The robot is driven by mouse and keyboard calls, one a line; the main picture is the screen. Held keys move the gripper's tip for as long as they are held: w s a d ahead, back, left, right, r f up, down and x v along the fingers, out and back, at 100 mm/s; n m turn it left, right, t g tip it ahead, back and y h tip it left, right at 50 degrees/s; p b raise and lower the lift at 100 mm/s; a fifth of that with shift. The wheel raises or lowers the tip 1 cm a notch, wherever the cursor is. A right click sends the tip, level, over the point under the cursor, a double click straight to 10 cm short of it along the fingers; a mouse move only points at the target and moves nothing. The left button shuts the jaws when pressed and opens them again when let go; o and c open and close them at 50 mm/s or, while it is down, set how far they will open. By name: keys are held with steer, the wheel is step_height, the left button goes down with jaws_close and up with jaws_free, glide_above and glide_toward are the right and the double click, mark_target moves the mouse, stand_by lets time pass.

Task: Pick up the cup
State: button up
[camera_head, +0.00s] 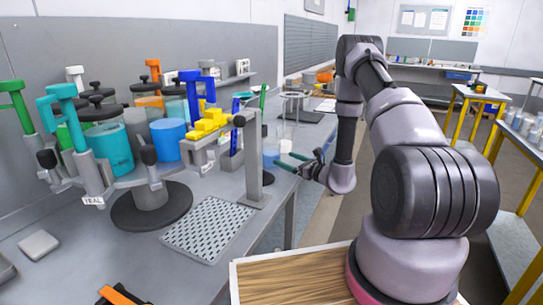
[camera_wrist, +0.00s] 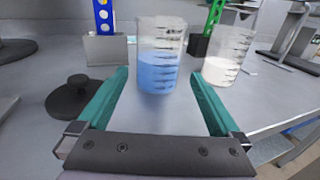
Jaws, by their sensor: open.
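A clear graduated cup with blue liquid (camera_wrist: 158,72) stands upright on the grey bench in the wrist view, centred ahead of my gripper. In the head view, its blue part (camera_head: 270,159) shows just left of my gripper (camera_head: 288,162). My gripper is open, with its two teal fingers (camera_wrist: 160,80) spread to either side of the cup's lower part in the picture. The fingers do not appear to touch it. I cannot tell how far the cup reaches in between the tips. A second graduated cup with whitish liquid (camera_wrist: 222,70) stands to the right.
A dark knobbed lid (camera_wrist: 77,100) lies left of my left finger. A blue post on a grey block (camera_wrist: 106,48) and a green post (camera_wrist: 212,22) stand behind the cup. A perforated plate (camera_head: 208,232) and the drum agitator carousel (camera_head: 150,205) occupy the bench's left.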

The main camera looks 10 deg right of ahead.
mark_target(278, 154)
steer(key=shift+x, duration=0.95)
steer(key=x, duration=0.4)
steer(key=shift+a+r, duration=0.15)
steer(key=shift+r, duration=0.25)
steer(key=shift+w+a, duration=0.3)
steer(key=shift+w, duration=0.25)
steer(key=c, duration=1.3)
